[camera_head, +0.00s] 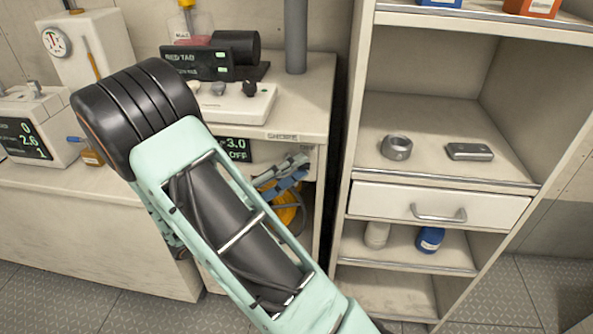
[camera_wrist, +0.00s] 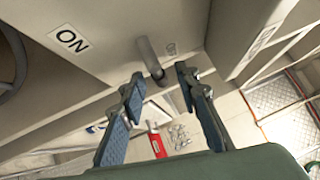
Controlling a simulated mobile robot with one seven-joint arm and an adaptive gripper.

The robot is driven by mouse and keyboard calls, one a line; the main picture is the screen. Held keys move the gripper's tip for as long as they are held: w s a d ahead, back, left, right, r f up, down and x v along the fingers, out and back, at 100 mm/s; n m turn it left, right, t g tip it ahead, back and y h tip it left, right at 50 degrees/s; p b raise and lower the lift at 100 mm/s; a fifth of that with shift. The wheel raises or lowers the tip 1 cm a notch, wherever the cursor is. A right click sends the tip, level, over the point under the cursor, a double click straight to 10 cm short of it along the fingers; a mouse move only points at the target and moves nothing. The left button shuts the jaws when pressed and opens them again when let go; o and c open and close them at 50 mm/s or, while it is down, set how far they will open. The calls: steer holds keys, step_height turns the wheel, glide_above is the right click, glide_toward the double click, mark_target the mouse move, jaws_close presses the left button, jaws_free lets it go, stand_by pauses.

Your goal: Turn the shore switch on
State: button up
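The shore switch shows in the wrist view as a short grey lever (camera_wrist: 150,58) on a pale panel. An ON label (camera_wrist: 73,40) is to its left, and a faint OFF label (camera_wrist: 171,47) is close on its right. My gripper (camera_wrist: 160,78) is open, its blue-padded fingers on either side of the lever's near end; I cannot tell whether they touch it. In the head view, my gripper (camera_head: 284,176) is partly hidden by my arm, below the SHORE label (camera_head: 283,136). A dark display (camera_head: 238,149) there reads OFF; its left part is hidden.
A shelf unit (camera_head: 355,150) with a drawer stands close on the right. An orange coil (camera_head: 285,212) is below my gripper. The bench holds a white panel with knobs (camera_head: 235,101) and other equipment. A red item (camera_wrist: 157,143) lies beyond my fingers in the wrist view.

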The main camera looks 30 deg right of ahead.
steer(key=shift+d, duration=0.25)
jaws_close()
